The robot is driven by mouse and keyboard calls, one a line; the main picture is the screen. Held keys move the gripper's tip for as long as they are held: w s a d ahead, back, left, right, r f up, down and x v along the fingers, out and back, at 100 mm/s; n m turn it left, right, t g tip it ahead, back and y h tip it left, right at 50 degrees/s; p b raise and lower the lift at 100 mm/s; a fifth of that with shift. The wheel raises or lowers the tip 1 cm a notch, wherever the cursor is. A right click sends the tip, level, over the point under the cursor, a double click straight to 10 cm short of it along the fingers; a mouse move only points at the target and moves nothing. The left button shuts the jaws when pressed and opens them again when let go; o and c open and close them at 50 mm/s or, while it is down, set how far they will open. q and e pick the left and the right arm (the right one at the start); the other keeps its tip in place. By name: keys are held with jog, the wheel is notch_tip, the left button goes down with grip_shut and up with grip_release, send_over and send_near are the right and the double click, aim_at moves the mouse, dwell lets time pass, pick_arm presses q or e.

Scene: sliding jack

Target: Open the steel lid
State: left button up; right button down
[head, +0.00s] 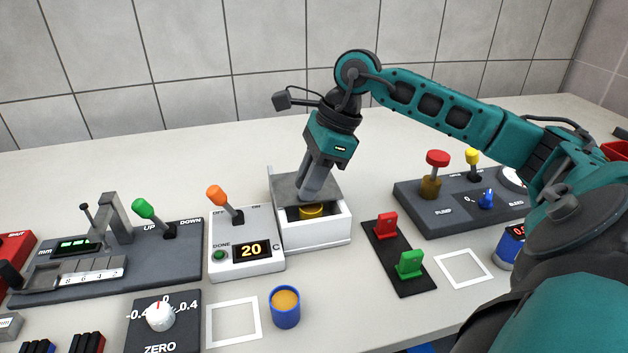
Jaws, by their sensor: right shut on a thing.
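The steel lid (284,186) is a grey plate on the white box (318,236) in the middle of the counter. It covers the back part of the box top, and the front part is open. A brass-coloured round piece (312,211) shows inside the opening. My right gripper (307,196) reaches down onto the lid from above and is shut on it. The exact spot it grips is hidden by the fingers. My left gripper is not in view.
Left of the box is a white unit (245,272) with an orange-knobbed lever (216,196) and a display reading 20. A blue cup (285,306) stands in front. Right are a black strip (398,262) with red and green clips, and a dark panel (452,208) with knobs. The counter behind is clear.

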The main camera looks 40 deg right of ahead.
jog(key=w+d, duration=0.1)
jog(key=w, duration=0.1)
jog(key=w+d+p, duration=0.1)
jog(key=w, duration=0.1)
jog(key=shift+w+d, duration=0.1)
jog(key=shift+d, duration=0.1)
jog(key=c, duration=1)
grip_release()
jog(key=shift+a, duration=0.1)
jog(key=p+v, duration=0.1)
jog(key=v, duration=1.2)
